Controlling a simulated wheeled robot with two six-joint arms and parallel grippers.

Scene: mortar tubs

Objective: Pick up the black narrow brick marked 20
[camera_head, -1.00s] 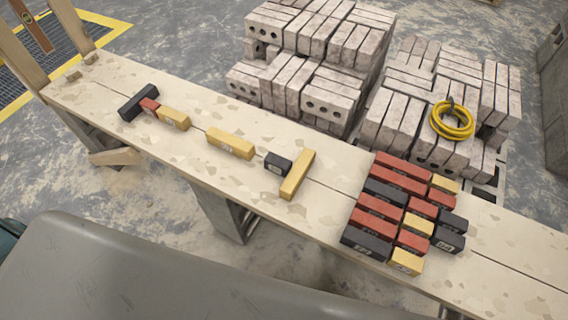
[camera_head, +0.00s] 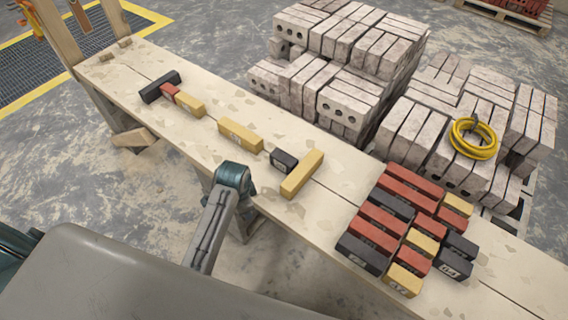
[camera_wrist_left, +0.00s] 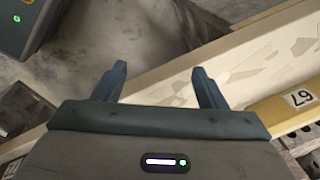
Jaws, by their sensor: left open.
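Several black bricks lie on the plank bench. A long one (camera_head: 160,86) is at the far left, crossing a red brick's end. A short one (camera_head: 285,161) touches a yellow brick mid-bench. In the block at the right are two long ones (camera_head: 389,200) (camera_head: 362,252) and two short ones (camera_head: 459,246) (camera_head: 452,265). Some have white number labels, too small to read surely, so I cannot tell which is marked 20. My left gripper (camera_wrist_left: 160,78) is open and empty in the left wrist view, beside the bench edge. My right gripper is not in view.
The bench (camera_head: 330,212) also carries red and yellow bricks. A yellow brick with a number label (camera_wrist_left: 285,108) shows in the left wrist view. Stacked grey blocks (camera_head: 350,75) and a yellow hose coil (camera_head: 474,139) stand behind. Bare bench lies between the brick groups.

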